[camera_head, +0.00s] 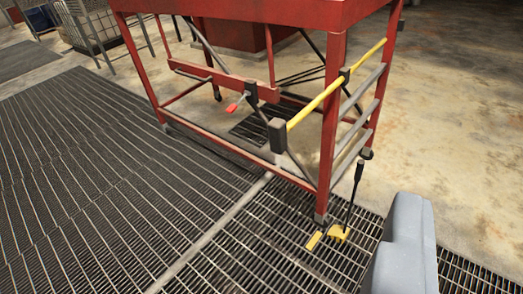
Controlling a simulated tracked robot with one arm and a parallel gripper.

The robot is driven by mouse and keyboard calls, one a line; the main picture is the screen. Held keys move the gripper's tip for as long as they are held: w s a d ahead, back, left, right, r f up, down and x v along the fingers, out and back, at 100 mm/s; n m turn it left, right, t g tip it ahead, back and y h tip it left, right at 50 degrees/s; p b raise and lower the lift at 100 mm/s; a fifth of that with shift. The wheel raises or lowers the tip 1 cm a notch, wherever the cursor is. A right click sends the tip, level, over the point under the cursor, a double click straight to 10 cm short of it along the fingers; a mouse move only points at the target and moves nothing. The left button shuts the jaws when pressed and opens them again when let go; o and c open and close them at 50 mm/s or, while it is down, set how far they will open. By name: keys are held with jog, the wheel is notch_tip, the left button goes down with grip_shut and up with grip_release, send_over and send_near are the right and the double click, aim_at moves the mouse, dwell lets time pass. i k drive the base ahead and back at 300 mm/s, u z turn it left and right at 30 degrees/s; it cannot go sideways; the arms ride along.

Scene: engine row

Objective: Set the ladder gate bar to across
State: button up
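A yellow bar (318,104) is on the red frame (329,130) at its ladder end. It slopes from a black end piece (278,134) at lower left up to the far red post at upper right. It passes a black bracket (345,75) near the front post and runs above the grey ladder rungs (361,108). I take it for the ladder gate bar, but cannot tell which setting it is in. No gripper fingers show, and nothing is seen touching the bar. A grey block at lower right looks like part of my own arm.
A small red handle (236,104) sticks out from a black bracket on the frame. A black lever (354,188) stands on the grating beside yellow pedals (338,233), near the front post's foot. Open floor grating (90,190) lies left, bare concrete (460,130) right. A wire cage (92,28) stands at far left.

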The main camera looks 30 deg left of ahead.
aim_at(279, 129)
jog(key=u, duration=0.6)
jog(key=i, duration=1)
jog(key=u, duration=0.55)
jog(key=k, duration=0.95)
jog(key=z, duration=0.35)
jog(key=i, duration=0.45)
jog(key=z, duration=0.05)
